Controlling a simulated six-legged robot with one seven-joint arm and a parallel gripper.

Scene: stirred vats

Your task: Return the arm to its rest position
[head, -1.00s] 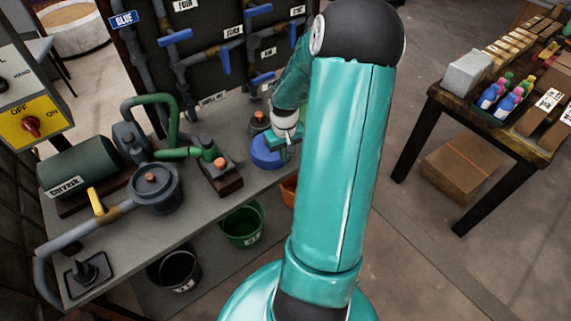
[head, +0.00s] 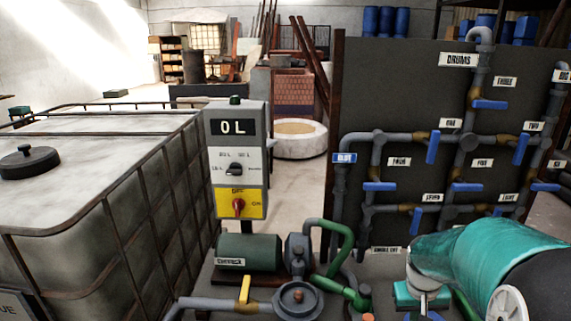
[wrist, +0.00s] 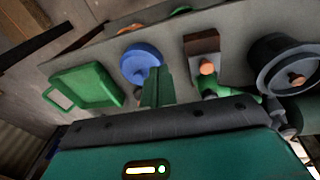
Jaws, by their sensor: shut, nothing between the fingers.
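My teal arm (head: 490,262) reaches in from the lower right in the head view, folded low in front of the pipe board. Its white wrist joint and teal hand (head: 422,294) hang over the bench, and the fingertips are cut off or hidden there. In the wrist view my gripper (wrist: 158,76) shows as green fingers close together with nothing between them. The fingers overlap the lower edge of a blue round thing (wrist: 137,60) on the bench; whether they touch it I cannot tell.
Also in the wrist view are a green tray (wrist: 85,98) and a brown block (wrist: 202,45). The head view shows a control box (head: 236,165) reading "0L", a green pump (head: 248,252), a pipe board (head: 410,150) with blue valves and a caged white tank (head: 90,150).

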